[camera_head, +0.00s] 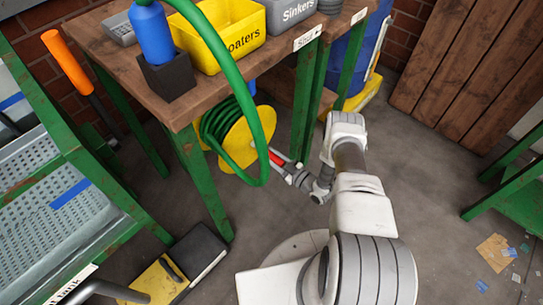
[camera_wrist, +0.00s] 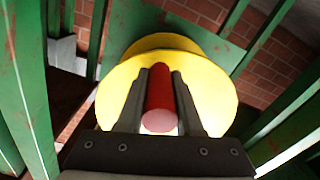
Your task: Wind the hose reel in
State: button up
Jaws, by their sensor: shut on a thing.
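The hose reel (camera_head: 247,143) has yellow discs with green hose (camera_head: 222,117) wound between them. It is mounted low beside the green table leg. A loop of green hose (camera_head: 262,120) rises from it over the table top. My gripper (camera_head: 283,160) reaches the reel from the right. In the wrist view my gripper's fingers (camera_wrist: 160,100) are shut on the red crank handle (camera_wrist: 159,97), one finger on each side. The yellow disc (camera_wrist: 112,100) fills the space behind the handle. The crank's attachment to the disc is hidden.
The wooden table (camera_head: 188,108) carries a blue bottle (camera_head: 152,34), a yellow bin (camera_head: 215,45) and a grey bin (camera_head: 290,14). A green rack (camera_head: 92,185) stands at left. A yellow and black object (camera_head: 178,272) lies on the floor.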

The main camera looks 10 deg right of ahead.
grip_shut()
dwell(1.0)
